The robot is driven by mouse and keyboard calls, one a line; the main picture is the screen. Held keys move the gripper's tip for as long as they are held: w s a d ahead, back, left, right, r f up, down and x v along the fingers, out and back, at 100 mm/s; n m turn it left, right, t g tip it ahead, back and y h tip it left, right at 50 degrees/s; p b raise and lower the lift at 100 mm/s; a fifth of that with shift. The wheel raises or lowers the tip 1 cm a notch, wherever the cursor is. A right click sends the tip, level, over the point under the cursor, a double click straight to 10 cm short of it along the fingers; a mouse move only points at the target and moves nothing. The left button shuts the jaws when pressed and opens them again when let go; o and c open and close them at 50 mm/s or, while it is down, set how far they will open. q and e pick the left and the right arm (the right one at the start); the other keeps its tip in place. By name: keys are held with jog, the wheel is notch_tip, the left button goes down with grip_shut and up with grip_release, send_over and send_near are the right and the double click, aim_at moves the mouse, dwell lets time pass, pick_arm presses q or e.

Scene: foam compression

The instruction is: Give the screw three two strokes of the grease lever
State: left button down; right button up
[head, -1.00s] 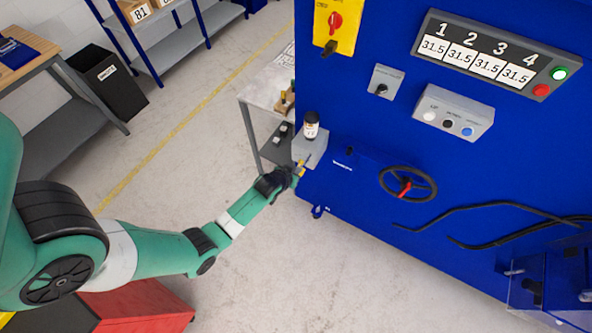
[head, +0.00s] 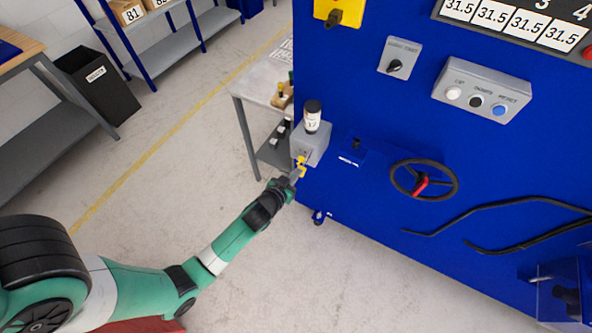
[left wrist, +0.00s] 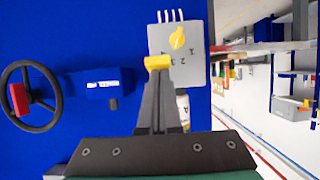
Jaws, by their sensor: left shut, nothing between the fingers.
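The grey grease box (head: 309,146) is mounted at the left edge of the blue machine, with a black-capped bottle (head: 312,116) on top. In the left wrist view, the box (left wrist: 196,72) carries a yellow selector knob (left wrist: 177,37) and the numbers 1, 2, 3. A yellow lever tip (left wrist: 157,62) shows right at my left fingertips. My left gripper (head: 293,179) is shut and empty just in front of the box. Whether its fingers touch the lever, I cannot tell. My right gripper is not in view.
A handwheel (head: 424,180) with a red part and a grey button box (head: 482,90) are on the blue machine to the right. A grey side table (head: 262,82) stands behind the grease box. The floor on the left is mostly clear.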

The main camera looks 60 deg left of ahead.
pick_arm(q)
jog(key=shift+r+p, duration=0.45)
jog(key=shift+r, duration=0.2)
jog(key=s+d+r+p, duration=0.5)
jog(key=s+r, duration=0.2)
jog(key=r, duration=0.2)
jog(key=shift+s+r, duration=0.2)
jog(key=shift+r, duration=0.15)
dwell(0.4)
